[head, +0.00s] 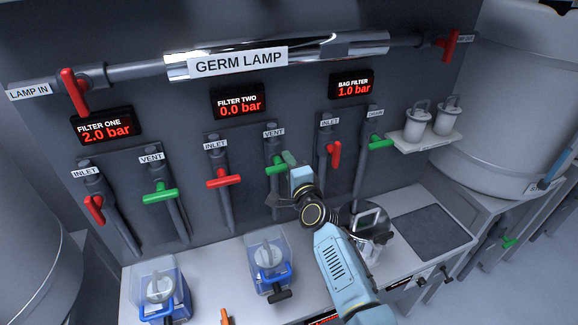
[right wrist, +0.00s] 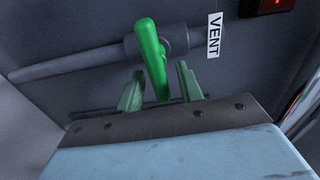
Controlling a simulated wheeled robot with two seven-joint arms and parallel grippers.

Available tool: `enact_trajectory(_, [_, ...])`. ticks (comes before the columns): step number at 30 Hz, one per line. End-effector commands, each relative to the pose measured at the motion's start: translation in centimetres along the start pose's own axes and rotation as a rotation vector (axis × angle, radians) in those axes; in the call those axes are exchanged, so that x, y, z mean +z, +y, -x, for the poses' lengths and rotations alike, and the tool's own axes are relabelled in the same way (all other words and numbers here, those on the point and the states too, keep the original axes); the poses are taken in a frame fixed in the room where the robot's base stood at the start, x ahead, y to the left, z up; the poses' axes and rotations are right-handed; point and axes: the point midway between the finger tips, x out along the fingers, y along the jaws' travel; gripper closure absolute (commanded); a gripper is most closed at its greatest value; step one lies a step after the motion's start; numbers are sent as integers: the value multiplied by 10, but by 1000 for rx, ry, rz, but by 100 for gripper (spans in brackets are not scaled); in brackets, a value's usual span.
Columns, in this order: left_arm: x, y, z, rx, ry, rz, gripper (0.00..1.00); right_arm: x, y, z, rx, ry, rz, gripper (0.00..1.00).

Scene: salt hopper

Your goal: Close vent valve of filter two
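The vent valve of filter two has a green handle (head: 275,167) on a dark vertical pipe, below a VENT label and the FILTER TWO display (head: 239,104), which reads 0.0 bar. My right gripper (head: 286,164) is at this handle and hides part of it. In the right wrist view the green handle (right wrist: 152,55) lies crosswise to its pipe. The two fingers of my right gripper (right wrist: 159,76) stand apart, one on each side of the handle's lower end, with gaps visible. My left gripper is not in view.
Filter two's red inlet handle (head: 224,180) is just left. The bag filter's red inlet handle (head: 335,154) and green drain handle (head: 380,142) are close on the right. A blue-based filter housing (head: 271,262) and a metal jug (head: 375,238) stand on the counter below.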

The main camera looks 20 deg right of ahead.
Motion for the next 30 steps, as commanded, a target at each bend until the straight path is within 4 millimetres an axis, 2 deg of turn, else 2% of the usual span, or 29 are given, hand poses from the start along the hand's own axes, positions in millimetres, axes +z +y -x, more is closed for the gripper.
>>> enact_trajectory(8, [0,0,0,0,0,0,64,0,0,1,-1,1,0,64])
enact_trajectory(13, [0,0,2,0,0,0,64,0,0,14,0,1,0,64])
enact_trajectory(17, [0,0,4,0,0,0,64,0,0,37,1,1,-1,64])
enact_trajectory(24, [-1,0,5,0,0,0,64,0,1,88,1,2,0,64])
enact_trajectory(30, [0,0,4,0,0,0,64,0,1,120,1,1,0,64])
